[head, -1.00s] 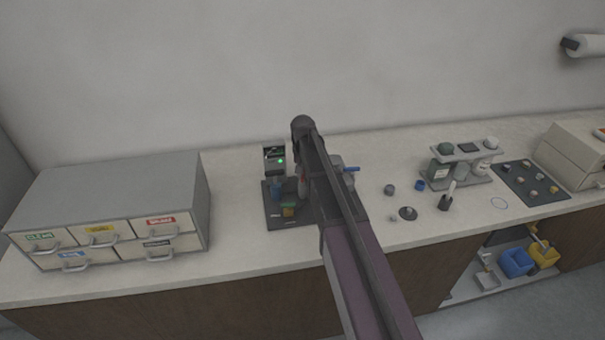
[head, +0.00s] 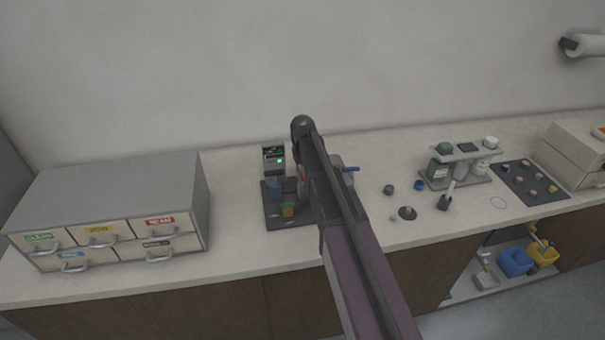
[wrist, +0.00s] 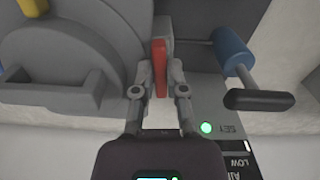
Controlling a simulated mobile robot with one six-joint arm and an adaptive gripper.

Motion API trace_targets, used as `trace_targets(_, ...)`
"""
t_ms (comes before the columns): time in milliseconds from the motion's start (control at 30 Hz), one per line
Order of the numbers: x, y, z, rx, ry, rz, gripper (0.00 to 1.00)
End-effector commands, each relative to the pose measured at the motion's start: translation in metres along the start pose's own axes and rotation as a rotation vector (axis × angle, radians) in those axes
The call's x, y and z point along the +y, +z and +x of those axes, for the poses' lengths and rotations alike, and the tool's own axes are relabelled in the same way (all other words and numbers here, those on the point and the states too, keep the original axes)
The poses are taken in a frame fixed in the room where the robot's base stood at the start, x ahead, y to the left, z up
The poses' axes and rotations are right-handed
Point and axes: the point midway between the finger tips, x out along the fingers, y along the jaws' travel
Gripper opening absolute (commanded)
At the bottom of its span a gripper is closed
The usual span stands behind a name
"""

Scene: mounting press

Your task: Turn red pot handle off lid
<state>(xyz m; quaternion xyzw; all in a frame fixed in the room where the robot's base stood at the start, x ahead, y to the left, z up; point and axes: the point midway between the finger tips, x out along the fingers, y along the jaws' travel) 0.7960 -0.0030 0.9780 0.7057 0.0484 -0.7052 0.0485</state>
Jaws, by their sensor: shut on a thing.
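In the wrist view the red pot handle (wrist: 159,68) stands between the two fingers of my gripper (wrist: 159,88), which is shut on it. A pale grey block shows just behind the handle. A large round grey part with a raised bar (wrist: 62,92), possibly the lid, lies to the left of the fingers. In the head view my arm covers the gripper and most of the press (head: 272,160), so the handle's joint with the lid is hidden there.
A blue cylinder (wrist: 232,52) and a black-gripped lever (wrist: 258,99) lie close to the right of my fingers. A panel with a green light (wrist: 206,128) is near. A drawer cabinet (head: 110,195) stands left; a bottle rack (head: 460,183) stands right.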

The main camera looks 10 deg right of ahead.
Motion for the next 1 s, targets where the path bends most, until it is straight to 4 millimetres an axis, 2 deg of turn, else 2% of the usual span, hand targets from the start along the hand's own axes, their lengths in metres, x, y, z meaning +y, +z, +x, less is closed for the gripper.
trace_targets(67, -0.0001, 0.0011, 0.0003, -0.002, 0.0, 0.001, 0.0)
trace_targets(100, -0.0001, 0.0011, 0.0003, -0.002, 0.0, 0.001, 0.23)
trace_targets(200, -0.0001, 0.0009, 0.0003, -0.002, 0.0, 0.001, 0.51)
trace_targets(667, -0.0001, 0.0002, 0.0001, 0.0, 0.0, 0.007, 0.51)
trace_targets(1000, -0.0006, 0.0002, 0.0, 0.0, 0.0, 0.11, 0.51)
